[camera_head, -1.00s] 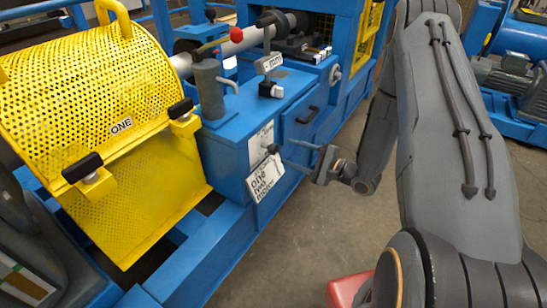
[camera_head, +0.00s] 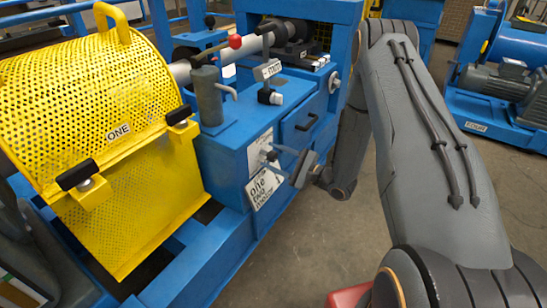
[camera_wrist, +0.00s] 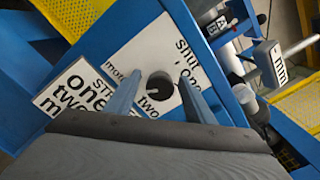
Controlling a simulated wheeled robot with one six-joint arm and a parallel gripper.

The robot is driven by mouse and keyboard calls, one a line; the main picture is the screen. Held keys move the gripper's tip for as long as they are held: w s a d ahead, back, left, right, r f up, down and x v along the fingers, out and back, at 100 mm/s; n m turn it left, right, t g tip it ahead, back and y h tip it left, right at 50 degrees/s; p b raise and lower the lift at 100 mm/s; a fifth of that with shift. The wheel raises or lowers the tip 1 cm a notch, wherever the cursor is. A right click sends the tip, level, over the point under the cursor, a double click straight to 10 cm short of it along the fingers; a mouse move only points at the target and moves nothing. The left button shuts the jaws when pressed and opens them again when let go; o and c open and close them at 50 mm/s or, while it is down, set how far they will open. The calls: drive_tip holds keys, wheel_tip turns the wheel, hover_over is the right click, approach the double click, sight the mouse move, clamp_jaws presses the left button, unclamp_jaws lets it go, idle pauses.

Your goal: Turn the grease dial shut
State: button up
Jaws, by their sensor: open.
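The grease dial is a dark round knob (camera_wrist: 160,83) on a white plate (camera_wrist: 150,45) marked "shut", "one", "two" and "more" in the wrist view. I cannot make out where its pointer stands. In the head view the plate (camera_head: 261,147) is on the end of the blue cabinet, and the knob (camera_head: 271,156) is small. My gripper (camera_head: 279,157) is open at the knob, coming from the right. In the wrist view my gripper's (camera_wrist: 159,76) fingers stand either side of the knob. Contact cannot be told.
A lower white sign (camera_head: 264,187) with "one two mo..." hangs below the dial. A yellow perforated guard (camera_head: 85,90) stands left. A red-knobbed lever (camera_head: 235,41) and a small tag (camera_head: 267,70) sit on the cabinet top.

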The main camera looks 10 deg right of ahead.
drive_tip(key=c, duration=1.1)
drive_tip(key=shift+o, duration=0.2)
